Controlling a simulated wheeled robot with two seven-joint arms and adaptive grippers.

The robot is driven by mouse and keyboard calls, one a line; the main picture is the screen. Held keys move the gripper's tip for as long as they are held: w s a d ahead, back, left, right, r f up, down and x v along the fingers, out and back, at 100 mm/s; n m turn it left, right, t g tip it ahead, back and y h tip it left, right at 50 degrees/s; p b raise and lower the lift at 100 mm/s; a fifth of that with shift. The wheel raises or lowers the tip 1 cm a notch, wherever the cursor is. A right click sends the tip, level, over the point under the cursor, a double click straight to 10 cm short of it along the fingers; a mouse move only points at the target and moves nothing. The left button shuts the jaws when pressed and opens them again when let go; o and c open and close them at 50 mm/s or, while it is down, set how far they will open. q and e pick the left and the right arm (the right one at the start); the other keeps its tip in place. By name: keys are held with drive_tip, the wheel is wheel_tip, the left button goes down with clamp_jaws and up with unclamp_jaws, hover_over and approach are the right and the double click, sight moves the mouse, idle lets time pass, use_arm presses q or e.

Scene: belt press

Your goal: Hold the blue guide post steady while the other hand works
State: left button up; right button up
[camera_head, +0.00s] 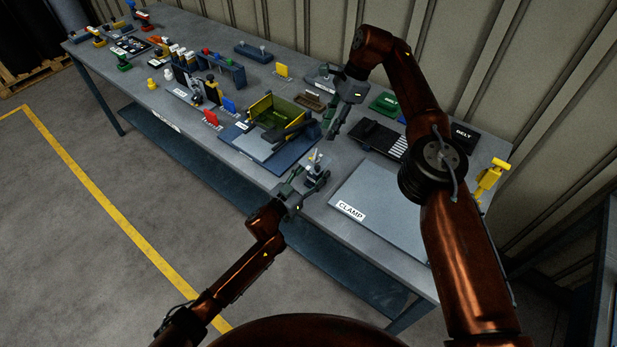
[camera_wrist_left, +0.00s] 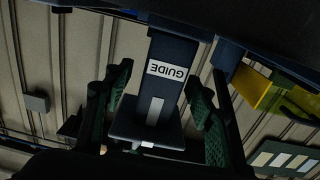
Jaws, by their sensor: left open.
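A dark blue post labelled GUIDE (camera_wrist_left: 165,85) shows in the left wrist view, with a wider block at its lower end in the picture. My left gripper (camera_wrist_left: 157,112) is open, with its green-padded fingers on either side of the post and visible gaps between. In the head view my left gripper (camera_head: 303,186) is at the table's front edge, beside a small upright fixture (camera_head: 315,163); I cannot clearly pick out the post there. My right gripper (camera_head: 333,122) points down over the table behind that fixture. Its fingers are too small and dark to judge.
A grey plate labelled CLAMP (camera_head: 385,215) lies right of my left gripper. A green-and-yellow open box (camera_head: 280,116) stands left of my right gripper. A black slatted unit (camera_head: 380,138) and a yellow piece (camera_head: 489,178) are to the right. Many small parts crowd the table's far left.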

use_arm(q)
drive_tip(key=shift+w+d, duration=0.15)
clamp_jaws()
idle(0.6)
idle(0.7)
